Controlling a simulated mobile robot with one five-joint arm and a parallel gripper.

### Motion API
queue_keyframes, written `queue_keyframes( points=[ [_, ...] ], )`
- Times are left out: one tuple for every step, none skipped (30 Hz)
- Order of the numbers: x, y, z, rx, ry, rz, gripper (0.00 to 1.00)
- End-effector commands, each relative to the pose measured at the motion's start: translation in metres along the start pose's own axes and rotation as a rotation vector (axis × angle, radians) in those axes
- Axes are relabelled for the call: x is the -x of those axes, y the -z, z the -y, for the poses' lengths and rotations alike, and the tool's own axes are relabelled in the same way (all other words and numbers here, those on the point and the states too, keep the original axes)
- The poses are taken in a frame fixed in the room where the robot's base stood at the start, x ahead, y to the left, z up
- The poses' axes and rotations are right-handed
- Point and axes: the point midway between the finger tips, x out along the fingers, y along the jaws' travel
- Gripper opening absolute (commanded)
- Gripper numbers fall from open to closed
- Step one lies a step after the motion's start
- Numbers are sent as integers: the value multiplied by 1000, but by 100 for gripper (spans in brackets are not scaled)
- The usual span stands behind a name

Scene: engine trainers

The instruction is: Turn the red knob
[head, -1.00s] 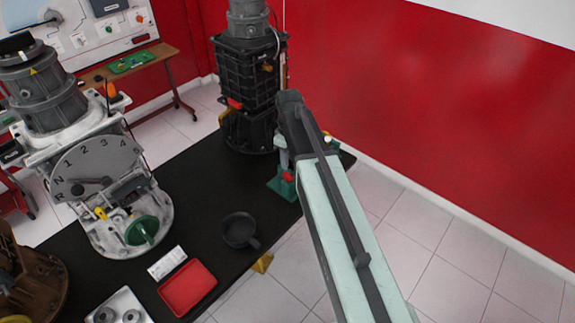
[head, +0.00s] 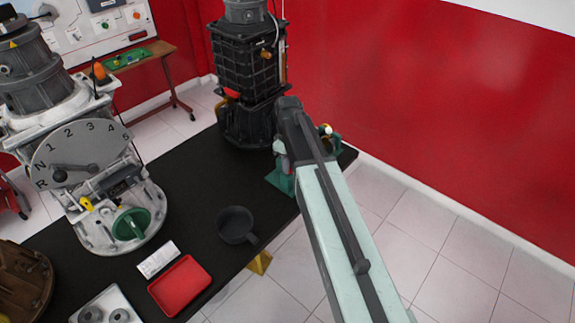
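A green device (head: 281,180) stands at the far right end of the black table, mostly covered by my arm. Its other side shows just right of the arm, with a small pale round part on top. I cannot make out a red knob on it now; my arm covers the middle of the device. My arm reaches up and away over the table edge to a dark joint beside this device. My gripper is hidden behind the arm, so its fingers and any contact do not show.
A tall black engine unit (head: 247,60) with a red part (head: 232,93) stands behind the device. A gear trainer (head: 80,150) with a numbered dial is at left. A dark pan (head: 236,224) and red tray (head: 180,285) lie nearer. The black table (head: 190,180) has bare middle space.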

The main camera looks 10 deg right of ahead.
Motion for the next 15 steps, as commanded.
queue_keyframes(
  points=[
    [0, 0, 0, 0, 0, 0, 0],
    [0, 0, 0, 0, 0, 0, 0],
    [0, 0, 0, -1, 0, 0, 0],
    [0, 0, 0, -2, 0, 0, 0],
    [0, 0, 0, -4, 1, 0, 0],
    [0, 0, 0, -8, 1, 0, 0],
    [0, 0, 0, -12, 1, 0, 0],
    [0, 0, 0, -18, 1, 0, 0],
    [0, 0, 0, -27, 1, 0, 0],
    [0, 0, 0, -38, 1, 0, 0],
    [0, 0, 0, -49, 1, 0, 0],
    [0, 0, 0, -66, 1, 0, 0],
    [0, 0, 0, -82, 1, 0, 0],
    [0, 0, 0, -99, 1, 0, 0],
    [0, 0, 0, -124, 1, 0, 0]
  ],
)
